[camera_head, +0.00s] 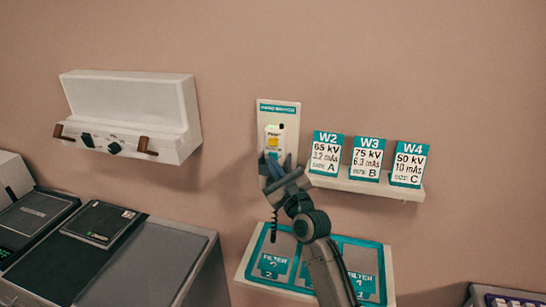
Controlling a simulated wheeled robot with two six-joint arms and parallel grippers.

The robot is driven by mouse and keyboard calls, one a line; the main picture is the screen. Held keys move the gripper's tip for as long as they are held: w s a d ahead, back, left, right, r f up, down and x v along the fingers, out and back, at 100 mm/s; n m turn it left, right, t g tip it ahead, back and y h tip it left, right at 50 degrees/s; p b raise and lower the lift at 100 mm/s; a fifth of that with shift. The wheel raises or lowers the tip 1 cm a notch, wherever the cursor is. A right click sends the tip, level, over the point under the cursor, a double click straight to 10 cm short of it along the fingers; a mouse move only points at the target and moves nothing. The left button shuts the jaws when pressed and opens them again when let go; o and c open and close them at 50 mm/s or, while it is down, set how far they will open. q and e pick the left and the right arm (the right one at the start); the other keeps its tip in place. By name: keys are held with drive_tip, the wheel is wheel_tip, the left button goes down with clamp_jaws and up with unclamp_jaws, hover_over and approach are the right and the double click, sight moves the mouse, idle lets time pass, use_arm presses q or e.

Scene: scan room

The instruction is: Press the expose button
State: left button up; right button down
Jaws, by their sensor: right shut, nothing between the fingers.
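A white hand switch (282,131) hangs on a pale wall plate (290,109) with a teal label at its top. An orange-yellow button (273,142) shows on the front of the switch. My right gripper (274,163) is shut and empty, with its fingertips just below the button in the picture. It covers the lower part of the switch, and I cannot tell whether it touches it. A dark coiled cord (274,226) hangs below the gripper. My left gripper is not in view.
A shelf (370,187) right of the switch holds cards W2 (325,155), W3 (366,159) and W4 (408,165). A teal filter tray (240,275) lies below, behind my right arm. A white wall box (130,100) with knobs hangs left. Dark panels (100,222) lie lower left.

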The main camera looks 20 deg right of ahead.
drive_tip(key=shift+w+d, duration=0.25)
drive_tip(key=shift+w, duration=0.15)
idle(0.6)
drive_tip(key=shift+s+a, duration=0.1)
drive_tip(key=shift+s, duration=0.05)
drive_tip(key=shift+s+a+p, duration=0.4)
drive_tip(key=shift+s+p, duration=0.15)
drive_tip(key=shift+s, duration=0.05)
drive_tip(key=shift+s, duration=0.1)
drive_tip(key=s+a, duration=0.1)
drive_tip(key=s, duration=0.1)
drive_tip(key=s+a+p, duration=0.1)
drive_tip(key=s, duration=0.1)
drive_tip(key=shift+a, duration=0.4)
idle(1.3)
